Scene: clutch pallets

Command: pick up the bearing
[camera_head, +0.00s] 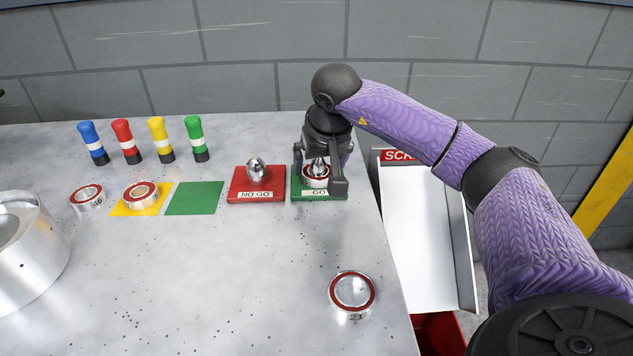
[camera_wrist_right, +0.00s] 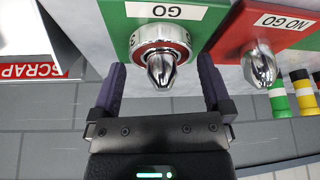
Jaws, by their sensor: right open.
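A silver bearing with a red seal ring (camera_wrist_right: 146,37) sits around the metal plug of the green GO block (camera_wrist_right: 118,22). In the head view this bearing (camera_head: 314,183) is partly hidden behind my right gripper, on the green GO block (camera_head: 306,196). My right gripper (camera_head: 321,176) points down over the GO block. In the right wrist view its two fingers (camera_wrist_right: 161,78) are open, one on each side of the plug's tip, with gaps to it. I see no contact with the bearing. My left gripper is not in view.
A red NO GO block (camera_head: 257,197) with a metal plug stands just left. Other bearings lie at the front right (camera_head: 352,293), on a yellow square (camera_head: 121,208) and farther left (camera_head: 87,196). Coloured handles stand behind. A white scrap chute (camera_head: 418,230) adjoins the table's right edge.

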